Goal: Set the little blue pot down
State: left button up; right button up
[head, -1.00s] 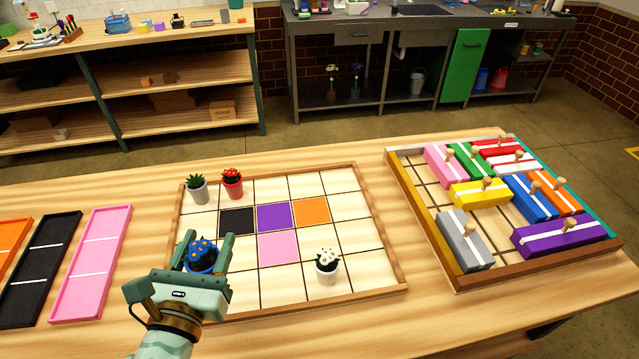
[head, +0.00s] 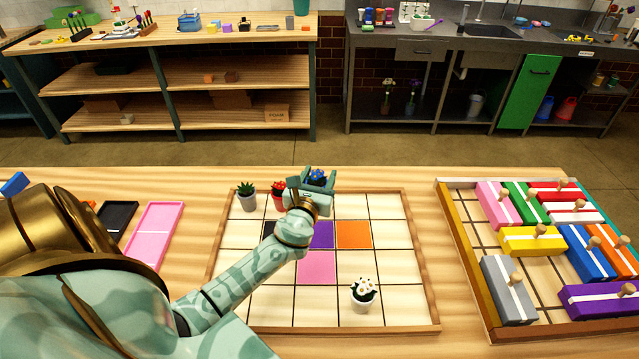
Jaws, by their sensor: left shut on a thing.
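The little blue pot (head: 317,178) with blue flowers is between the fingers of my left gripper (head: 318,181). The gripper is shut on it near the back row of the gridded board (head: 423,262), right of the red pot. Most of the pot is hidden by the gripper, and I cannot tell whether it touches the board. My right gripper is not in view.
A grey pot (head: 246,199) and a red pot (head: 278,196) stand in the back row. A white pot (head: 364,296) stands near the front. Purple (head: 322,235), orange (head: 353,235) and pink (head: 317,267) tiles lie mid-board. A block tray (head: 469,277) is at right.

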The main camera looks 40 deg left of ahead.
pick_arm(q)
jog(key=w+a+f+b, duration=0.1)
jog(key=f+b, duration=0.1)
jog(key=f, duration=0.1)
jog(key=w+a+f+b, duration=0.2)
jog(key=f+b, duration=0.1)
jog(key=w+a+f+b, duration=0.1)
jog(key=w+f+b, duration=0.1)
jog(key=f, duration=0.2)
jog(key=shift+w+a, duration=0.15)
jog(key=shift+a, duration=0.1)
jog(key=shift+f+b, duration=0.1)
jog(key=shift+b, duration=0.2)
jog(key=o, duration=1.2)
jog(key=shift+r, duration=0.25)
jog(key=p+v, duration=0.2)
jog(key=v, duration=1)
